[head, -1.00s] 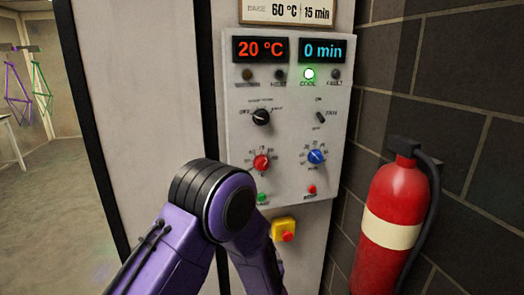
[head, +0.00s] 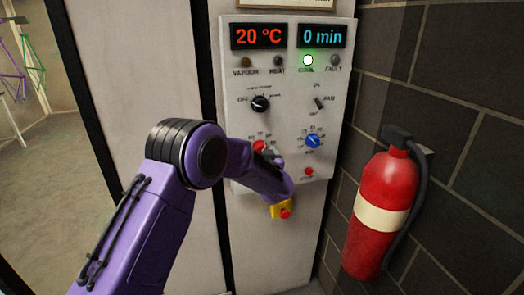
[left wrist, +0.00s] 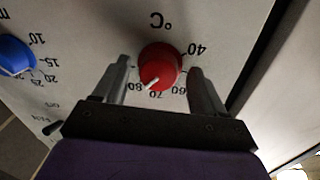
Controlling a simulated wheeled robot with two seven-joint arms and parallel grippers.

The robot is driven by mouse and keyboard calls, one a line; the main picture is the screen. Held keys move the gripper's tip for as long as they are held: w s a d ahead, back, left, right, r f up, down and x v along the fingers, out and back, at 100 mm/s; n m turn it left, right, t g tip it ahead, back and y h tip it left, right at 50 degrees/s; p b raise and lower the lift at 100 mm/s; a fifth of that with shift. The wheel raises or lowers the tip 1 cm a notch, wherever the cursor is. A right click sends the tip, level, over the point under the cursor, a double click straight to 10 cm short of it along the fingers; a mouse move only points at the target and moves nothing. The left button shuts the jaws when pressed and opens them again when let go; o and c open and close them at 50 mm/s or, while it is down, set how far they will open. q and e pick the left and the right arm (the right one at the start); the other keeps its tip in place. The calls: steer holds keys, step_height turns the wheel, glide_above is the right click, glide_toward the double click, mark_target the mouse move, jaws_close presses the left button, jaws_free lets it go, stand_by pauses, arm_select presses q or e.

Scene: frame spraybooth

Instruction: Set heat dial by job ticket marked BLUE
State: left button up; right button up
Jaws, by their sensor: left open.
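The red heat dial (head: 259,147) sits low on the left of the grey control panel (head: 230,90), partly hidden by my left arm. In the left wrist view, which is upside down, the red dial (left wrist: 160,62) shows its white pointer between the 70 and 80 marks. My left gripper (left wrist: 158,66) is open, one finger on each side of this dial; I cannot tell whether they touch it. The temperature display (head: 258,37) reads 20 °C. No job ticket marked BLUE is in view. My right gripper is not in view.
The blue minute dial (head: 312,141) is right of the red one. The COOL lamp (head: 308,60) is lit. A yellow box with a red button (head: 283,210) is below the panel.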

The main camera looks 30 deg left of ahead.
arm_select(q)
steer(key=c, duration=1.1)
steer(key=shift+o, duration=0.2)
steer(key=shift+f, duration=0.1)
steer(key=n+b, duration=0.3)
steer(key=shift+f, duration=0.2)
steer(key=shift+w+d+r+n+y+b, duration=0.1)
steer(key=shift+n+y+b, duration=0.25)
steer(key=shift+n+b, duration=2.65)
steer(key=shift+n+y+b, duration=0.35)
steer(key=shift+n+b, duration=1.95)
steer(key=shift+n, duration=1.4)
